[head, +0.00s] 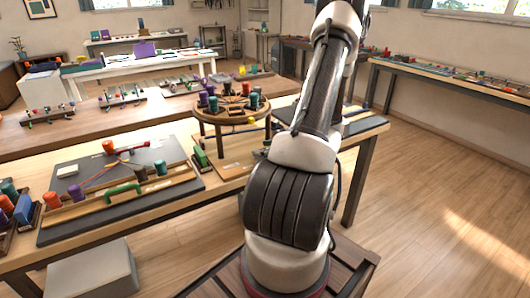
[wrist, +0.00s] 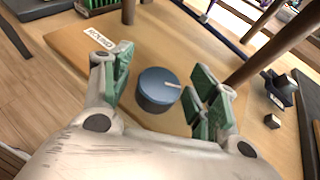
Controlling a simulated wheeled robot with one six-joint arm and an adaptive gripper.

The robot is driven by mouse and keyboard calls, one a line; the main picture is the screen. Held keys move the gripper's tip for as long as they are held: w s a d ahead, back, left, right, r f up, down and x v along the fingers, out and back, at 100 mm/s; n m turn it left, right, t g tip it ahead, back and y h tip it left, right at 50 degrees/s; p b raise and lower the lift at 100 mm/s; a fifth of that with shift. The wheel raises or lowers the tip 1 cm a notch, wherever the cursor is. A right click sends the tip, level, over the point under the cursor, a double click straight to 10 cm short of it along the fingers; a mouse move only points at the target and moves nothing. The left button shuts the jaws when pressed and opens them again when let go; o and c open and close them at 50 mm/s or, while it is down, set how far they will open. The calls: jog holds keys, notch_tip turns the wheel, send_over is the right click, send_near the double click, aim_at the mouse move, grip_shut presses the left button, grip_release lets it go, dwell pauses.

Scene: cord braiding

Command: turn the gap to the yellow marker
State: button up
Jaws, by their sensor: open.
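A round wooden braiding stand (head: 232,112) on legs stands on the near table, with purple and teal bobbins around its top. A yellow marker (head: 252,120) shows at its front rim. I cannot make out the gap clearly among the bobbins. In the wrist view, a blue-grey round knob (wrist: 157,90) with a pale pointer line sits on the wooden base board. The pointer points right in that view. My gripper (wrist: 160,92) is open, with one green-padded finger on each side of the knob. I cannot tell whether either finger touches it.
Stand legs (wrist: 270,52) rise close to my gripper on the right. A white label (wrist: 98,38) lies on the board. A small dark block (wrist: 272,121) and a dark fitting (wrist: 282,88) are to the right. A dark braiding mat (head: 150,170) with cords fills the table's left.

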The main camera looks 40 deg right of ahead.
jog(key=c, duration=1)
jog(key=shift+n+g+y, duration=0.8)
jog(key=shift+n+y, duration=0.9)
jog(key=shift+y, duration=0.2)
jog(key=shift+c, duration=0.2)
jog(key=o, duration=1)
jog(key=shift+o, duration=0.2)
jog(key=v, duration=1.2)
